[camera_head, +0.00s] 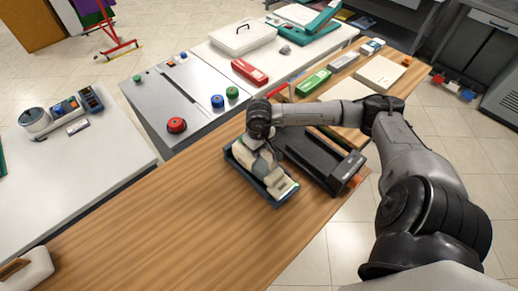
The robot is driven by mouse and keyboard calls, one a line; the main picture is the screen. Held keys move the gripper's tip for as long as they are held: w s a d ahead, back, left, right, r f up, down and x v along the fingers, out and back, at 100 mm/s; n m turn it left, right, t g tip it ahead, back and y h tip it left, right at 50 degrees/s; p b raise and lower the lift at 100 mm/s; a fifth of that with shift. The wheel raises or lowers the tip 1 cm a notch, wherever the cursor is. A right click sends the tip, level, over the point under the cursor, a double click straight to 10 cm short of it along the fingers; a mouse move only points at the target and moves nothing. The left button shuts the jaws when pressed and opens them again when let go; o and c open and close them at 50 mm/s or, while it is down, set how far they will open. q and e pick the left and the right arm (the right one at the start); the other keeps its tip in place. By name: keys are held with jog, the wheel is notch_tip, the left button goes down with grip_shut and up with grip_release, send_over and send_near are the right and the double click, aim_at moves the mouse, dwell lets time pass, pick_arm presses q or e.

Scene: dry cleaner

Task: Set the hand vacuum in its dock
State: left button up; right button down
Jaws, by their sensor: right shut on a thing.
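The hand vacuum (276,180), a cream body with a greenish front end, is low over or in a dark blue-grey tray-like dock (241,167) on the wooden counter. The dock's rim shows around its left and near sides. My right gripper (262,146) is above the vacuum and shut on its upper part; the fingers are partly hidden by the wrist. I cannot tell whether the vacuum is fully seated on the dock's floor. My left gripper is not in view.
A black flat device (318,160) stands right beside the dock, under my right forearm. Red (250,72) and green (313,82) items lie farther back. A grey panel with a red button (177,125) adjoins the counter.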

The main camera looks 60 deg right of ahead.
jog(key=c, duration=0.8)
grip_release()
notch_tip(320, 180, up, 14)
jog(key=shift+f, duration=0.1)
